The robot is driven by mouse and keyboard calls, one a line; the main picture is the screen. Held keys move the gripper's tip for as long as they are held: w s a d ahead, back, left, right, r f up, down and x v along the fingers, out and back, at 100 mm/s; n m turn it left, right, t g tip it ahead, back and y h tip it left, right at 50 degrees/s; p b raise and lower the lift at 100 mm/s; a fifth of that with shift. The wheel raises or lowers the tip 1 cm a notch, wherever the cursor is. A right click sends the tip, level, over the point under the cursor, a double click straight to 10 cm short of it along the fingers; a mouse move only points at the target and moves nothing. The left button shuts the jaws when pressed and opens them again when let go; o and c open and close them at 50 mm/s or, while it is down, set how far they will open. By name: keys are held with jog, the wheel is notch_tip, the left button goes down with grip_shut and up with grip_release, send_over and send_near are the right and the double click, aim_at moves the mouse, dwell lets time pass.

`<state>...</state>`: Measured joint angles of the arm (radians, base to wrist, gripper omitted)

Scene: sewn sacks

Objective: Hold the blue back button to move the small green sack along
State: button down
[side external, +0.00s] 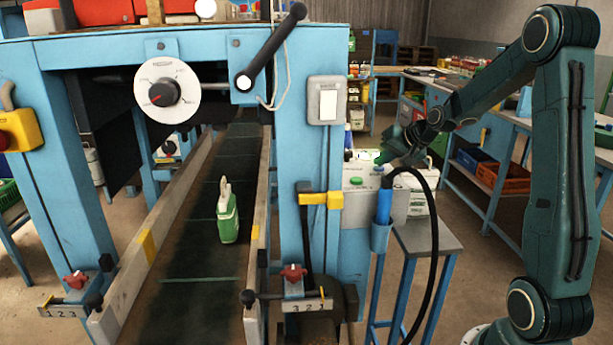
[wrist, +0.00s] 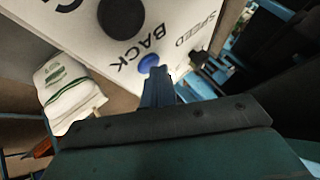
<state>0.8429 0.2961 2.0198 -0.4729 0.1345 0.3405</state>
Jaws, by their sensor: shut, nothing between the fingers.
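The small green sack (side external: 228,215) is green and white and stands upright on the dark conveyor belt (side external: 195,260), between the side rails. The blue back button (wrist: 148,62) sits on a white panel beside the printed word BACK. It also shows as a small blue spot in the side view (side external: 380,169). My gripper (side external: 382,161) is at the control box, right of the blue frame. In the wrist view its shut fingertips (wrist: 157,71) are at the button's edge and cover part of it. I cannot tell whether the button is pressed in.
A green button (side external: 356,181) is on the same box, left of the blue one. A black knob (wrist: 122,16) is near it in the wrist view. A white sack with green print (wrist: 68,92) lies beside the panel. A black hose (side external: 436,235) curves below my gripper.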

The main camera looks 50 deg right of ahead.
aim_at(382, 169)
jog(key=shift+r, duration=0.9)
jog(key=shift+r, duration=2.5)
jog(key=shift+a, duration=0.1)
